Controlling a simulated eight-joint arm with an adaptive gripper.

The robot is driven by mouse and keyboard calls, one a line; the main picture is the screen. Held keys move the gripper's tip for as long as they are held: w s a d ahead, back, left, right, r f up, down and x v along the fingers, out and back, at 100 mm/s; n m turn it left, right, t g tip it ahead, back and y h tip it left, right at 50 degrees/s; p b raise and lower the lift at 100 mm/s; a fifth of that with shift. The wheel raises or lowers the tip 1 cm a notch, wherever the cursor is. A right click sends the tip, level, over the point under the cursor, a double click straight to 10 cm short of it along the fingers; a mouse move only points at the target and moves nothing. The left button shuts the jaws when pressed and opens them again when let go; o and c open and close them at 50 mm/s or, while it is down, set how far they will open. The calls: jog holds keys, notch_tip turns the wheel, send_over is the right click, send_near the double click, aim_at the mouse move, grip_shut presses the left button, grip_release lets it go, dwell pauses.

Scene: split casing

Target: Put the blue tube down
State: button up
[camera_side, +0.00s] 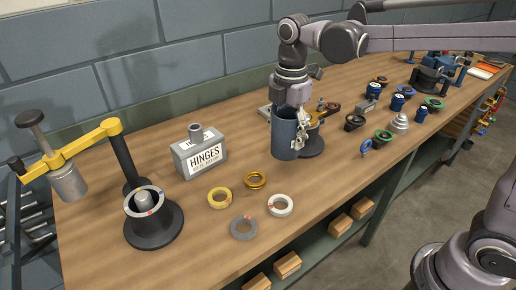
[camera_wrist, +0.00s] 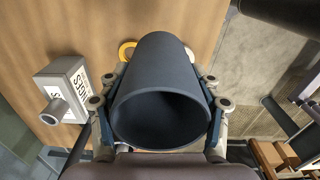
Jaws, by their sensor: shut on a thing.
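The blue tube (camera_side: 284,136) is a dark blue, open hollow cylinder. In the side view it is upright, with its lower end at or just above the wooden bench; I cannot tell whether it touches. My gripper (camera_side: 298,125) is at the tube's upper right side, shut on it. In the wrist view the tube (camera_wrist: 162,95) fills the middle, its open end facing the camera. The two fingers of my gripper (camera_wrist: 160,108) press on its left and right sides. The tube hides part of a dark round base (camera_side: 312,147) behind it.
A grey box labelled HINGES (camera_side: 200,155) stands left of the tube. A yellow ring (camera_side: 219,198), a gold ring (camera_side: 255,179), a white ring (camera_side: 280,206) and a grey ring (camera_side: 243,228) lie in front. A black stand (camera_side: 155,228) is at left. Several small parts lie to the right.

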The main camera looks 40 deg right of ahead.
jog(key=s+d+m, duration=0.1)
jog(key=s+d, duration=0.4)
jog(key=d, duration=0.6)
jog(key=s+d, duration=0.5)
jog(key=d, duration=0.5)
jog(key=shift+w+a+f, duration=1.05)
jog(key=shift+a+f, duration=0.45)
jog(key=shift+f, duration=0.45)
jog(key=shift+w+a+f, duration=1)
jog(key=shift+a+f, duration=0.5)
jog(key=shift+f, duration=0.5)
jog(key=shift+w+a+f, duration=1.05)
jog(key=shift+a+f, duration=0.45)
jog(key=shift+f, duration=0.45)
jog(key=shift+f, duration=0.15)
jog(key=o, duration=1.2)
